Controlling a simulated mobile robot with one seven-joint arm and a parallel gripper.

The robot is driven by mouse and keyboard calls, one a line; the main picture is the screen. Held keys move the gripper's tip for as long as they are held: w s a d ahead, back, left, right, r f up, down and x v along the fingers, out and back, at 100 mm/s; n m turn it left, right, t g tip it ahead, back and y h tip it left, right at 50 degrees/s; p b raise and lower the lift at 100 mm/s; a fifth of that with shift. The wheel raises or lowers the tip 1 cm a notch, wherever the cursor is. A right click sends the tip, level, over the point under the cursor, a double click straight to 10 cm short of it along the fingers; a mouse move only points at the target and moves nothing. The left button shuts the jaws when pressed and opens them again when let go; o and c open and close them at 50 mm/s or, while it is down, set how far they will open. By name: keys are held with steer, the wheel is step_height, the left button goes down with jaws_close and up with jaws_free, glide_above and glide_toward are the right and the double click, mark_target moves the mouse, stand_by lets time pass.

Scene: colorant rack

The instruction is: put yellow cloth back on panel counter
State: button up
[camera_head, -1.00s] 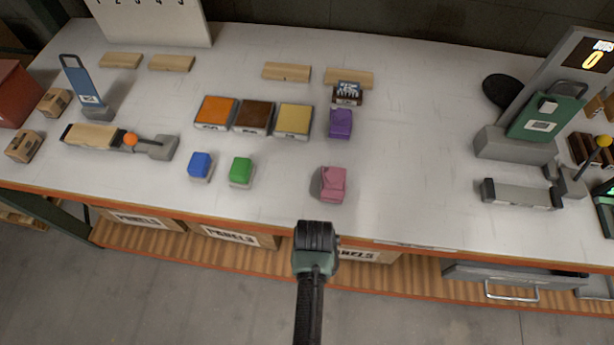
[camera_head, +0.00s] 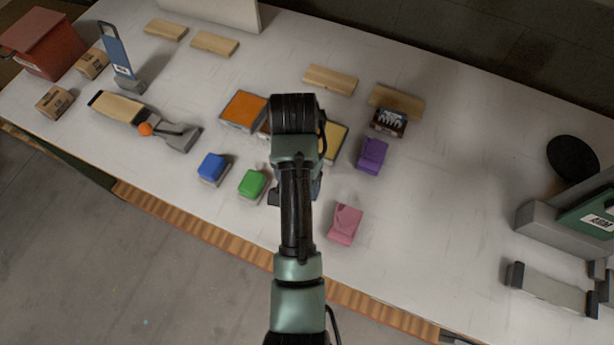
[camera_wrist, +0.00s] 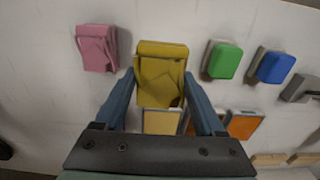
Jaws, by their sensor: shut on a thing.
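The yellow cloth (camera_wrist: 162,62) is a folded block between the two blue fingers of my gripper (camera_wrist: 160,80) in the wrist view. My gripper is shut on it. The white counter (camera_head: 440,190) lies below; I cannot tell whether the cloth touches it. In the head view my arm hides the cloth and most of my gripper. A pink cloth (camera_head: 345,223) lies to the right of my arm, with a purple cloth (camera_head: 373,156) behind it. A green cloth (camera_head: 252,184) and a blue cloth (camera_head: 212,168) lie to the left.
An orange panel (camera_head: 243,110) and a yellow panel (camera_head: 333,140) lie beneath and beside my arm, with a brown one mostly hidden. Wooden blocks (camera_head: 330,79) lie farther back. Open counter lies right of the pink cloth.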

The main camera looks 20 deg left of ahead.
steer(key=f, duration=0.5)
steer(key=shift+s+d+f+p, duration=0.1)
steer(key=shift+s+p, duration=0.1)
steer(key=shift+p, duration=0.15)
steer(key=shift+f, duration=2.25)
steer(key=shift+f, duration=0.2)
steer(key=o, duration=1.2)
steer(key=shift+c, duration=0.2)
steer(key=shift+r, duration=0.1)
step_height(320, 180, up, 12)
steer(key=shift+r, duration=0.15)
